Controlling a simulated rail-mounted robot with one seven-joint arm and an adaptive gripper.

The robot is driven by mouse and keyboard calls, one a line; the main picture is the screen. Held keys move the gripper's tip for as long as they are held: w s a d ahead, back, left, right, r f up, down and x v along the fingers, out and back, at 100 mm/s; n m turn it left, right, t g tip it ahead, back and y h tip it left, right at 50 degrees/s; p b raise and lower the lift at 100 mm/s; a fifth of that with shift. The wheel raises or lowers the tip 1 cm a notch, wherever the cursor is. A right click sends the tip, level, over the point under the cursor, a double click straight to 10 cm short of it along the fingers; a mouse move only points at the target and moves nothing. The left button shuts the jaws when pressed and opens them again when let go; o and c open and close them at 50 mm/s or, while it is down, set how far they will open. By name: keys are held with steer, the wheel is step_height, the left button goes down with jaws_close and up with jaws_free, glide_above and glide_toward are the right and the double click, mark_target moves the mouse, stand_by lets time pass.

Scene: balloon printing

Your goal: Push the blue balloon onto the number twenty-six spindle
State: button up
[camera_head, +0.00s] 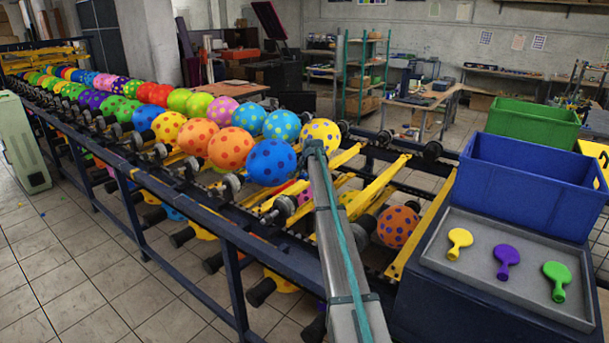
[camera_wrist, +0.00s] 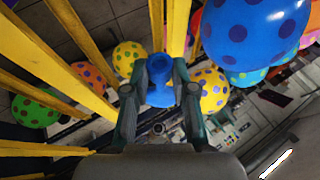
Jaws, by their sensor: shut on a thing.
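My gripper (camera_wrist: 160,88) is shut on a small, uninflated blue balloon (camera_wrist: 159,94) in the wrist view; the balloon's round opening shows between the fingers. In the head view my arm reaches from the bottom to the machine, its end beside a yellow spotted balloon. The held balloon cannot be made out there. No number is readable, so I cannot tell which spindle is twenty-six, nor whether the held balloon touches one.
An inflated blue spotted balloon (camera_head: 271,162) sits left of my arm, also close at the wrist view's upper right (camera_wrist: 240,32). Yellow bars (camera_head: 378,184) cross the machine. A grey tray (camera_head: 470,280) holds yellow, purple and green balloons, beside a blue crate (camera_head: 530,185) and green crate (camera_head: 530,125).

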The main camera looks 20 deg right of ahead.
steer(key=s+a+f+b, duration=0.1)
steer(key=a+f+b, duration=0.1)
steer(key=f, duration=0.6)
steer(key=shift+s+a+f, duration=0.3)
steer(key=shift+s+a, duration=0.1)
steer(key=shift+a, duration=0.25)
steer(key=shift+s+a+b, duration=0.3)
steer(key=shift+a+b, duration=0.1)
steer(key=shift+a, duration=0.2)
stand_by(1.6)
steer(key=o, duration=0.8)
steer(key=d+p+v, duration=0.1)
steer(key=p+v, duration=0.1)
steer(key=v, duration=0.7)
steer(key=shift+a, duration=0.5)
